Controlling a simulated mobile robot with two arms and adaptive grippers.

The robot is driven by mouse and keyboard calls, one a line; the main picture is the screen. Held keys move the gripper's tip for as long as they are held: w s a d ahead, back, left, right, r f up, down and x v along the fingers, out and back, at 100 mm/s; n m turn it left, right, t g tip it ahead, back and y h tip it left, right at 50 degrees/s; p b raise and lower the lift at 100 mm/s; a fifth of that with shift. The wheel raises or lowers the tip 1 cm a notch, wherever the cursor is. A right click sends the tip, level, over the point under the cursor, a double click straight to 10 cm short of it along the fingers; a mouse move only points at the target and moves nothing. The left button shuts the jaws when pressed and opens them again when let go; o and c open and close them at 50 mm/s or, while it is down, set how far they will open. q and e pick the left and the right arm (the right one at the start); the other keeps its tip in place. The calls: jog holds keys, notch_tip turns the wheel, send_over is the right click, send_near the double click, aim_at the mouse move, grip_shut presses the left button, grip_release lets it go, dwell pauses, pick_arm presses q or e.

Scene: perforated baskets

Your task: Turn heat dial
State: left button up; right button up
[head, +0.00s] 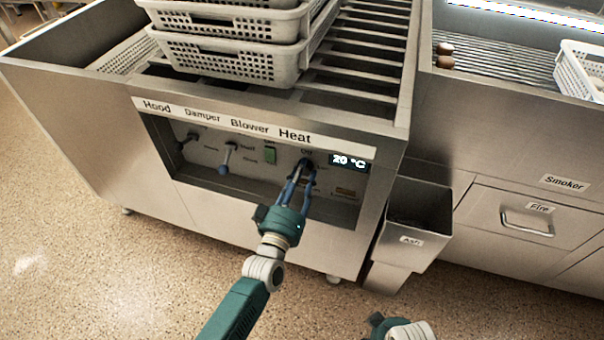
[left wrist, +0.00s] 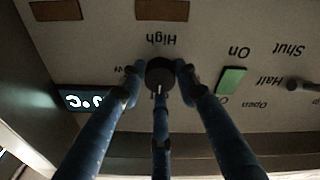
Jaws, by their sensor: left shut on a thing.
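The black round heat dial (left wrist: 159,76) shows in the left wrist view, with a pale mark on its face and the label "High" beside it. My left gripper (head: 304,170) reaches the recessed control panel (head: 250,183) under the "Heat" label. Its blue fingers (left wrist: 157,80) are shut around the dial, one on each side. In the head view the fingers hide most of the dial. The display (head: 348,161) beside it reads 20 °C. Part of my right gripper (head: 376,322) shows at the bottom edge of the head view; its fingers cannot be made out.
The damper lever (head: 228,157), hood knob (head: 188,138) and green blower switch (head: 270,156) are left of the heat dial. Stacked white perforated baskets (head: 235,60) stand on the rack above. A metal ash bin (head: 415,225) hangs to the right, by the fire drawer (head: 515,220).

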dwell(0.5)
pick_arm(q)
jog(key=o, duration=1.1)
jog(key=shift+s, duration=0.1)
jog(key=v, duration=1.2)
jog(key=shift+f, duration=0.1)
